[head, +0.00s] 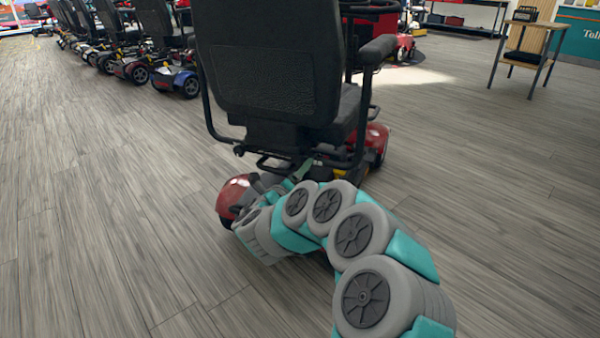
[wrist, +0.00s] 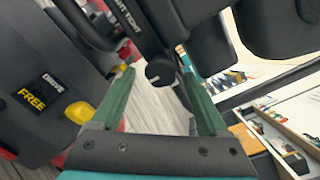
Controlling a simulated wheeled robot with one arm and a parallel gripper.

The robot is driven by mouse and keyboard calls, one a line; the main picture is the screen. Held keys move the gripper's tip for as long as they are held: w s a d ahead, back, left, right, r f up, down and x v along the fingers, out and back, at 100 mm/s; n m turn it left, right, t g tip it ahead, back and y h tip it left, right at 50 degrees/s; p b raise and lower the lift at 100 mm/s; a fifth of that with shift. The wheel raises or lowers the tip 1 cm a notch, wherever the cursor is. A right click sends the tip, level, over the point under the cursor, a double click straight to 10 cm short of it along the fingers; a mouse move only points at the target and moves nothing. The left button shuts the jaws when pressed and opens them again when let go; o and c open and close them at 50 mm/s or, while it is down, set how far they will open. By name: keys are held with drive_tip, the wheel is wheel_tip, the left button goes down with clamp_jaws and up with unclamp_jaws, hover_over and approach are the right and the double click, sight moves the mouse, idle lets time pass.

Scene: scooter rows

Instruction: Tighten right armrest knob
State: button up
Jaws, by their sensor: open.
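A black round knob (wrist: 159,72) with a small pale mark shows in the wrist view, under the black seat frame. My gripper (wrist: 158,74) is open, with one green finger on each side of the knob. The knob appears between the fingertips; I cannot tell whether either finger touches it. In the head view, the right armrest (head: 378,50) is on the right side of the scooter's black seat (head: 265,60), seen from behind. My gripper (head: 302,170) is low behind the seat, partly hidden by my arm. The knob cannot be made out there.
A yellow lever (wrist: 79,112) and a DRIVE/FREE label (wrist: 40,94) are left of my gripper in the wrist view. The scooter's red body (head: 233,194) is below the seat. More scooters (head: 130,70) stand at upper left, a small table (head: 522,58) at upper right. Floor around is clear.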

drive_tip(key=shift+s, duration=0.1)
drive_tip(key=v, duration=0.7)
drive_tip(key=shift+s+a+p, duration=0.15)
drive_tip(key=shift+s+p, duration=0.15)
drive_tip(key=shift+p, duration=0.05)
